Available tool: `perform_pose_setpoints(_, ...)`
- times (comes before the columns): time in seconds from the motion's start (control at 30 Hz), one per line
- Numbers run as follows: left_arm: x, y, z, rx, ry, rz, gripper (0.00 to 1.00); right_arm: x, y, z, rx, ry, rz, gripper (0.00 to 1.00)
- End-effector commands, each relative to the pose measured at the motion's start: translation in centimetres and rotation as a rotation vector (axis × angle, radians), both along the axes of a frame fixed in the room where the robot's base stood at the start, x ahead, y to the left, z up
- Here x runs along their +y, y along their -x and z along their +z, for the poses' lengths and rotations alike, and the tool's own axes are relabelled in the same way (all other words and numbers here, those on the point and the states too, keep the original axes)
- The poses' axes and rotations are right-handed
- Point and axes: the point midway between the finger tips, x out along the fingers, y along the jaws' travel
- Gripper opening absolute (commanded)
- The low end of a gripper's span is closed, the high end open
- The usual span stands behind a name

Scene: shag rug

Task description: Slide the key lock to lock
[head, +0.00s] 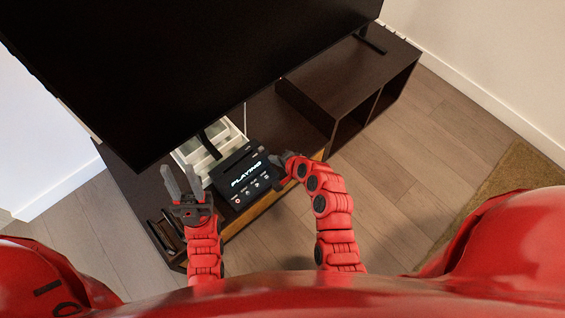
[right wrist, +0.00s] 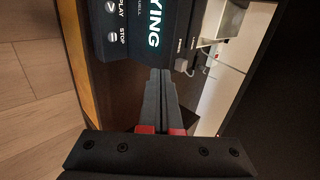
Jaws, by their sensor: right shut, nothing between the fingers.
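A black player (head: 236,177) with a lit "PLAYING" display and a row of buttons sits on the dark TV stand. It also shows in the right wrist view (right wrist: 150,12), where PLAY and STOP labels are readable. On its side face are small switches with tiny labels (right wrist: 182,58); I cannot tell which is the key lock or how it is set. My right gripper (head: 280,158) is just right of the player, shut and empty. In the right wrist view its fingertips (right wrist: 160,73) are close to that side face; contact is unclear. My left gripper (head: 181,182) is open and empty, left of the player.
A large black TV (head: 190,60) overhangs the stand (head: 345,75) behind the player. A white compartmented tray (head: 202,150) lies behind the player, and a cable (right wrist: 206,60) shows near its side. Open shelf cubbies are at the right. Wooden floor is clear in front.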

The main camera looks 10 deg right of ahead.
Motion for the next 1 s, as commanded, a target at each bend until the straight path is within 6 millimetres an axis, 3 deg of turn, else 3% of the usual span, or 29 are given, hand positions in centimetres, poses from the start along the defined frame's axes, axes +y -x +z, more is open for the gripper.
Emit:
perform_pose_setpoints(0.2, 0.0, 0.0, -0.4, 0.0, 0.0, 0.0, 0.38, 1.7, -2.2, 0.2, -0.003, -0.001, 0.002, 0.0)
perform_pose_setpoints(0.73, 0.0, 0.0, -0.3, 0.0, 0.0, 0.0, 0.38, 2.2, -2.8, 0.3, -0.001, -0.002, -0.001, 0.0)
perform_pose_setpoints(1.0, 0.0, 0.0, 0.6, 0.0, 0.0, 0.0, 0.38, 3.8, -5.2, 0.4, 0.0, -0.005, -0.002, 0.0)
